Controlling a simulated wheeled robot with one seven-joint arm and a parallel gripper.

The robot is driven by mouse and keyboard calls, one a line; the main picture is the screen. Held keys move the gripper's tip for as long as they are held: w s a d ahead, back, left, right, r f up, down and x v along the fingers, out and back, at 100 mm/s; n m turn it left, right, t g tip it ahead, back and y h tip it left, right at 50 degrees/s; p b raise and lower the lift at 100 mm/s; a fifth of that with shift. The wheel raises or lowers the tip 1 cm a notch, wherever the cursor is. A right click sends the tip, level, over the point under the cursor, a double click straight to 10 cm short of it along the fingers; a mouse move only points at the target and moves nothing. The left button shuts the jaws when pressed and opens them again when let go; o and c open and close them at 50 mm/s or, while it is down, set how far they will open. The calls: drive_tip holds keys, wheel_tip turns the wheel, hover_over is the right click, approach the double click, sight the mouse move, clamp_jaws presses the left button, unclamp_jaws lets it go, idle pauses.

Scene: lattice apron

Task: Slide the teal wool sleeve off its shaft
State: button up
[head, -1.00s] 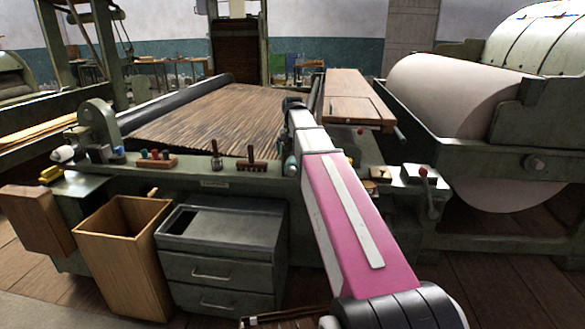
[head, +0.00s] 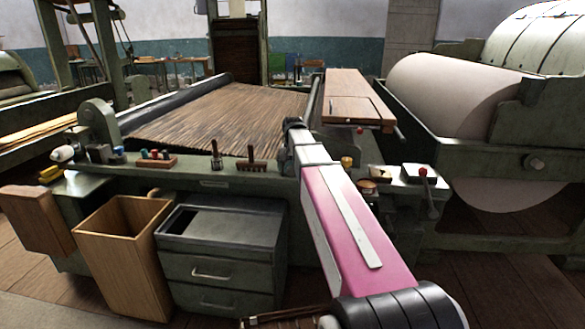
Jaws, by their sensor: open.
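I cannot make out the teal wool sleeve or its shaft in the head view; my arm covers part of the machine's front edge. My gripper (head: 293,124) is the small dark end of my arm, seen from behind over the near right corner of the slatted apron (head: 215,115). Its fingers are too small and hidden to make out, and nothing shows held in it.
The green front ledge carries a red and blue knob block (head: 156,158), two brushes (head: 216,155) and a red-knobbed lever (head: 424,172). A wooden bin (head: 120,215) and a drawer cabinet (head: 222,240) stand below. A large pale roll (head: 450,95) is at the right.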

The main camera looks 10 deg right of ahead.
drive_tip(key=c, duration=0.8)
drive_tip(key=shift+s, duration=0.2)
drive_tip(key=shift+s+a, duration=0.65)
drive_tip(key=shift+s, duration=1.25)
drive_tip(key=shift+s+a, duration=0.65)
drive_tip(key=shift+s, duration=1.25)
drive_tip(key=shift+s+a, duration=0.65)
drive_tip(key=shift+s, duration=1.25)
drive_tip(key=shift+s+a+r, duration=0.3)
drive_tip(key=shift+s+r, duration=0.45)
drive_tip(key=shift+s, duration=0.2)
drive_tip(key=shift+s+a+r, duration=0.3)
drive_tip(key=shift+s+r, duration=0.45)
drive_tip(key=shift+s, duration=0.2)
